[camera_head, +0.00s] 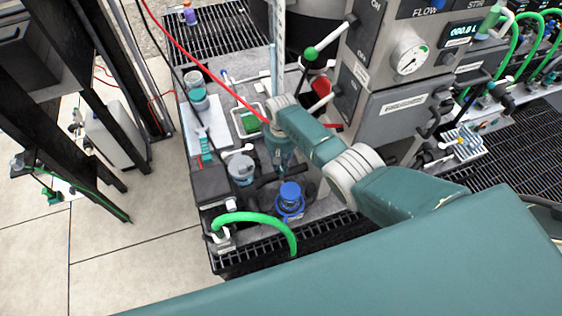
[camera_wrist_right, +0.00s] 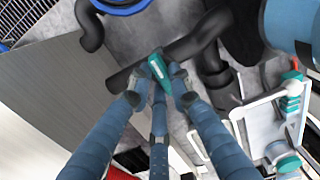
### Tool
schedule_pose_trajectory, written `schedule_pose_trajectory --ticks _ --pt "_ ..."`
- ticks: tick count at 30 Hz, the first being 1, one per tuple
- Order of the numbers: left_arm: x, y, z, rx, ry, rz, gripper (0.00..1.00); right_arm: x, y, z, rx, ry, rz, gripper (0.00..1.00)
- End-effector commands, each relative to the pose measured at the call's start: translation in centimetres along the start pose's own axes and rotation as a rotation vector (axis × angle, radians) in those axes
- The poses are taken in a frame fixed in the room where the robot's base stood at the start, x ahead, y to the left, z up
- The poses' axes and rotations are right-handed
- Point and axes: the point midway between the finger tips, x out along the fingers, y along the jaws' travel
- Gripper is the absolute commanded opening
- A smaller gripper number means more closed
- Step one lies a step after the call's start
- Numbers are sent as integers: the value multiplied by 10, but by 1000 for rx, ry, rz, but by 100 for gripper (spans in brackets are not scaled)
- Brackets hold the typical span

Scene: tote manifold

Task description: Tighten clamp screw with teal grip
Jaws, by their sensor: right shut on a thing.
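The teal grip (camera_wrist_right: 158,67) of the clamp screw shows in the right wrist view, between my blue-grey fingers and in front of a dark pipe (camera_wrist_right: 180,52). My right gripper (camera_wrist_right: 157,88) is shut on this grip, with fingertips close around it. In the head view my right gripper (camera_head: 279,155) points down over the bench, and the teal grip cannot be made out there. The rest of the clamp is hard to tell from the dark pipework. My left gripper is not in view.
On the bench stand a blue-capped fitting (camera_head: 290,197) with a green hose (camera_head: 255,217) near it, a grey-lidded jar (camera_head: 241,169) and a white tray (camera_head: 249,121). A grey panel (camera_head: 398,105) with a gauge rises at the right. Dark grating borders the bench.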

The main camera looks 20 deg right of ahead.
Motion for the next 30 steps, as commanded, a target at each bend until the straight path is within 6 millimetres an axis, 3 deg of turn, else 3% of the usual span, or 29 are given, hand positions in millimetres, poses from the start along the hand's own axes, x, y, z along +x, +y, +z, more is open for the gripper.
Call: schedule_pose_trajectory --ticks 16,17,19,30 --pt "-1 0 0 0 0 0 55 -4 1 -5 27 11 1 0" --pt "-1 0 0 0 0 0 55 -4 1 -5 27 11 0 23" --pt "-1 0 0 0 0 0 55 -4 1 -4 27 10 0 37" --pt "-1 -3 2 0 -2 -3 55 -3 0 -2 24 4 -1 39"
